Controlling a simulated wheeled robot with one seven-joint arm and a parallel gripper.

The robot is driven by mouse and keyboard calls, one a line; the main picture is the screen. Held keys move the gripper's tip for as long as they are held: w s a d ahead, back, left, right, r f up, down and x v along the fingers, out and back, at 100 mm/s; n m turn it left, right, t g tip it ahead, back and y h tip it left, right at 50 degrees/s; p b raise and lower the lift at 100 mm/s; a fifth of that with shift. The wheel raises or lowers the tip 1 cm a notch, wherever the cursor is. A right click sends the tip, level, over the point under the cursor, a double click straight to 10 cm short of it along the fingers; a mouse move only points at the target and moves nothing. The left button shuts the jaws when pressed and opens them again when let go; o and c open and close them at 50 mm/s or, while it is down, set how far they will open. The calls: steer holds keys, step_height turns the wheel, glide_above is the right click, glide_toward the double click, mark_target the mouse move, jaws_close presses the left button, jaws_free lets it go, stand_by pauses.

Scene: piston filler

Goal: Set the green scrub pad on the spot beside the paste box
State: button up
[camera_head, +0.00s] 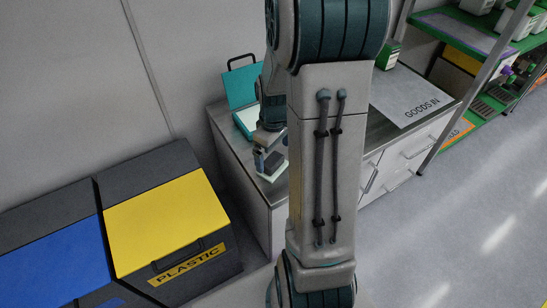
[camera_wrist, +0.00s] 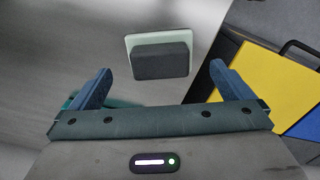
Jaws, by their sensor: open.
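A pale green-white pad (camera_wrist: 131,45) with a dark grey block (camera_wrist: 160,61) on it lies on the metal counter in the wrist view, seemingly the scrub pad. In the head view its pale edge (camera_head: 273,177) shows near the counter's left front edge. My gripper (camera_wrist: 161,69) is open, one finger on either side of the block's outline, with clear gaps. It also shows above the pad in the head view (camera_head: 266,155). I cannot tell the height gap. A green box (camera_head: 387,56) stands partly behind my arm; I cannot tell whether it is the paste box. The spot is not identifiable.
An open teal case (camera_head: 242,86) stands at the counter's back left. A GOODS IN mat (camera_head: 405,98) lies on the right of the counter. Bins with a yellow lid (camera_head: 165,222) and a blue lid (camera_head: 55,265) stand at left. Green shelving (camera_head: 465,40) is at right.

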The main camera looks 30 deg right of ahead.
mark_target(273, 160)
step_height(273, 160, up, 7)
steer(key=p, duration=0.1)
steer(key=s+a+r+m+t, duration=0.1)
steer(key=s+a+r+m, duration=0.3)
steer(key=s+a+r, duration=0.3)
steer(key=s+a, duration=0.4)
steer(key=s, duration=0.1)
steer(key=shift+a+m+t, duration=0.3)
steer(key=shift+a+m, duration=0.05)
steer(key=shift+m, duration=0.05)
stand_by(0.4)
